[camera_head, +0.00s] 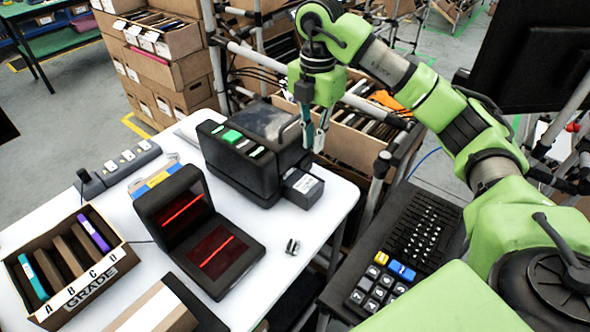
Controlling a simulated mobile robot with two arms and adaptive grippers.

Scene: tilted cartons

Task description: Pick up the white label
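A small white label (305,183) shows on top of the black box-shaped part at the right front of the black label printer (235,170), near the right side of the white table. My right gripper (314,148) hangs from the green arm at the upper right, with its fingers pointing down. It is above and slightly behind the label in the picture, apart from it. Its two fingers are apart with nothing visible between them. My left gripper is not in view.
A black scanner (215,250) with red lines stands left of the printer on the white table (285,285). A "GRADE" carton (92,284) is at the left. A small metallic item (292,247) lies right of the scanner. A keyboard (425,230) and carton rack border the table's right side.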

